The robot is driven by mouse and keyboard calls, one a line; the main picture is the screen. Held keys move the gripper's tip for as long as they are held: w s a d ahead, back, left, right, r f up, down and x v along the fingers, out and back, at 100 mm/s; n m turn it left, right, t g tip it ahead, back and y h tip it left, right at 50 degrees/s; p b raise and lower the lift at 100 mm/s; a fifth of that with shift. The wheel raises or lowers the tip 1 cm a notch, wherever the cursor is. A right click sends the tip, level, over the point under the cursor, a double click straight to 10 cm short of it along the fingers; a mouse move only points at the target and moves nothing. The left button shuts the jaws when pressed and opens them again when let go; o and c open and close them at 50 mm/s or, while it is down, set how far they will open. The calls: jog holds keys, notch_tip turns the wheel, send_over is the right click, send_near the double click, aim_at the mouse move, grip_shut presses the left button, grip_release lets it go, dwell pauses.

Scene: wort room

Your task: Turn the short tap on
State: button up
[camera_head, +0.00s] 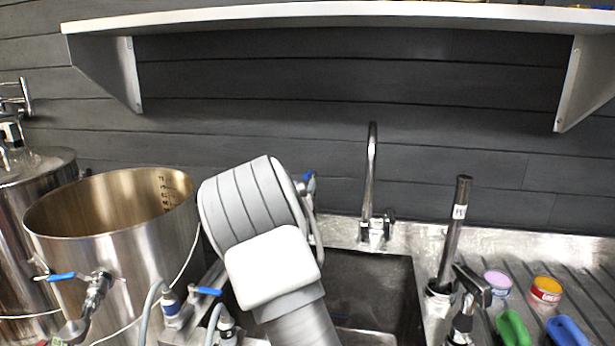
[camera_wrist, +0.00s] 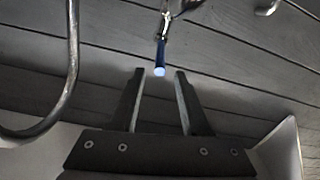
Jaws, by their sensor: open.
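The short tap, with a blue lever (camera_head: 310,182) on a metal body, shows only partly in the head view, behind my arm and left of the tall tap. In the wrist view, the blue lever (camera_wrist: 160,57) points toward the gap of my gripper (camera_wrist: 160,72). The gripper is open and empty, one finger on each side of the lever's round end in the picture. I cannot tell whether that end is between the fingertips or beyond them. In the head view my arm hides the gripper's fingers.
A tall gooseneck tap (camera_head: 371,180) stands behind the sink (camera_head: 372,285); its curved pipe (camera_wrist: 72,75) is left in the wrist view. A steel pot (camera_head: 130,265) with blue-handled valves is at left. A white shelf (camera_head: 350,12) hangs above. Tubs and brushes lie at right.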

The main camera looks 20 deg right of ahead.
aim_at(308, 173)
jog(key=x, duration=0.8)
grip_shut()
dwell(1.5)
